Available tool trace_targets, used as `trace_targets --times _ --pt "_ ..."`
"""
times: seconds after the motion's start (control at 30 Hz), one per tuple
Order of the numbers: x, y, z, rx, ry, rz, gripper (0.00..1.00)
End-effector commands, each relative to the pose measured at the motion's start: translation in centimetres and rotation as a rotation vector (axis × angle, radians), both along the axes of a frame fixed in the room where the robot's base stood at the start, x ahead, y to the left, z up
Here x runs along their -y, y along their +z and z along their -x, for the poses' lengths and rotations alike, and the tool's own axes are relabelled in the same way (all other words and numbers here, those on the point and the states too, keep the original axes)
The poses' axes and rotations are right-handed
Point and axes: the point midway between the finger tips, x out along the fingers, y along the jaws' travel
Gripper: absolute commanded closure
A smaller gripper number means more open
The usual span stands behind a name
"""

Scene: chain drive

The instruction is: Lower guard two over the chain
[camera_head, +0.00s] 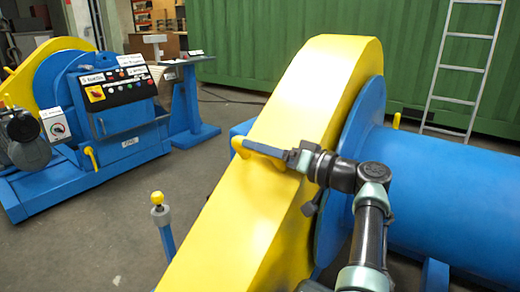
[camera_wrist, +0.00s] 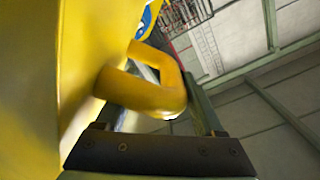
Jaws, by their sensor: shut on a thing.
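A large yellow guard (camera_head: 308,105) stands tilted in the middle of the head view, beside a blue round flange (camera_head: 360,125). I cannot read a number on it; I take it as guard two. My gripper (camera_head: 250,147) is at its face, shut on the guard's yellow handle (camera_head: 237,146). In the wrist view the bent handle (camera_wrist: 155,97) lies between the fingers of my gripper (camera_wrist: 160,112), with the guard's yellow surface (camera_wrist: 75,70) close on the left. The chain is not visible.
A blue drum (camera_head: 455,195) lies to the right. A post with a yellow knob (camera_head: 158,198) stands at lower left. A control console (camera_head: 118,90) and another yellow guard (camera_head: 42,62) are at back left. A ladder (camera_head: 466,68) leans on the green wall. The floor between is clear.

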Motion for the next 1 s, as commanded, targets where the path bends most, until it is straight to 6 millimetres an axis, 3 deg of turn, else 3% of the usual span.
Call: trace_targets --times 0.47,1.0 --pt "0.6 0.2 0.4 0.003 -0.001 0.001 0.36" --pt "8.8 0.2 6.8 0.000 -0.004 0.000 0.36"
